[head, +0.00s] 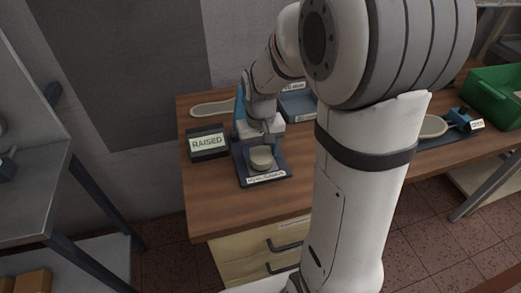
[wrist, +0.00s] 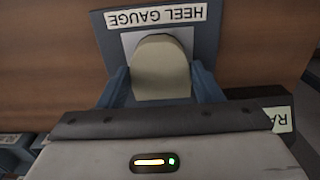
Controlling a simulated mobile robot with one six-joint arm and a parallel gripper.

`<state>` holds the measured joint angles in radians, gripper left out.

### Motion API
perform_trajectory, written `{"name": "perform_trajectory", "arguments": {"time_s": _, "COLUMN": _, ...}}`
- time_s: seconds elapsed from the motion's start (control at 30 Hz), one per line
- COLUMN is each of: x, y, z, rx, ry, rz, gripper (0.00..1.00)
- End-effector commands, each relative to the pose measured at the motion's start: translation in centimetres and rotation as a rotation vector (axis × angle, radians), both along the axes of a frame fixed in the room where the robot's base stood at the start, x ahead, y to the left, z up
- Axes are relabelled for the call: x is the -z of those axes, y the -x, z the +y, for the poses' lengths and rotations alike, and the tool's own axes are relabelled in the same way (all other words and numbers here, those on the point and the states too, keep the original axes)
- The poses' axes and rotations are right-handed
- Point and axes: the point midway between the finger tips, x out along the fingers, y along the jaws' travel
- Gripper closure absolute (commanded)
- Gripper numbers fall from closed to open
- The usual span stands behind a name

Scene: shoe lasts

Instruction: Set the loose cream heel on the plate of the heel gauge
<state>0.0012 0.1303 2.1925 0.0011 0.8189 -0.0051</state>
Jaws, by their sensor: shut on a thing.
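The cream heel (wrist: 160,68) sits between the two blue fingers of my gripper (wrist: 164,88) in the wrist view, over the pale plate (wrist: 128,42) of the heel gauge (wrist: 205,40). My gripper is shut on the heel. In the head view the heel (head: 261,157) is below my gripper (head: 262,144), over the blue gauge base (head: 278,172) with its label at the front. I cannot tell whether the heel's underside touches the plate. The fingers hide part of the heel's sides.
A dark display reading "RAISED" (head: 208,143) stands left of the gauge. A cream sole-shaped piece (head: 212,108) lies behind it. A blue bin (head: 297,104) is at the back. A green crate (head: 493,97) is far right. Bare wood (head: 225,205) lies in front of the gauge.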

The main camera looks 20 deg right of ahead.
Motion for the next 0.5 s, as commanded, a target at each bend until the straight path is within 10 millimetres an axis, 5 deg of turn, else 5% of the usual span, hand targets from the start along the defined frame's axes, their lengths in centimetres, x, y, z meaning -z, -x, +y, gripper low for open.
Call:
{"name": "perform_trajectory", "arguments": {"time_s": 0.23, "x": 0.36, "y": -0.01, "z": -0.03, "rx": 0.001, "ry": 0.000, "rz": 0.000, "gripper": 0.65}}
{"name": "perform_trajectory", "arguments": {"time_s": 0.27, "x": 0.28, "y": -0.02, "z": -0.04, "rx": 0.001, "ry": 0.000, "rz": 0.000, "gripper": 0.39}}
{"name": "perform_trajectory", "arguments": {"time_s": 0.5, "x": 0.21, "y": -0.01, "z": -0.06, "rx": 0.001, "ry": 0.000, "rz": 0.000, "gripper": 0.20}}
